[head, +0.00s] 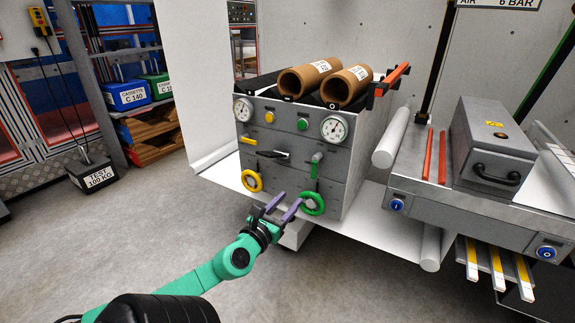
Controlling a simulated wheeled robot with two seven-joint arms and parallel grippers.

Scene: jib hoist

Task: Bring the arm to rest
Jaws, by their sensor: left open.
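My left arm comes in from the lower left. Its gripper (284,207) is open, with its two purple fingers apart and nothing seen between them. It is in front of the lower face of the grey control cabinet (286,152). One finger appears close to the green ring handle (313,204); I cannot tell whether they touch. A yellow ring handle (252,181) is to the left of the gripper. My right gripper is not in view.
Two brown tubes (303,77) lie on top of the cabinet. A steel bench (410,180) with a grey lidded box (490,140) stands at the right. A black test weight (92,174) is on the floor at left. The floor (120,250) around my arm is clear.

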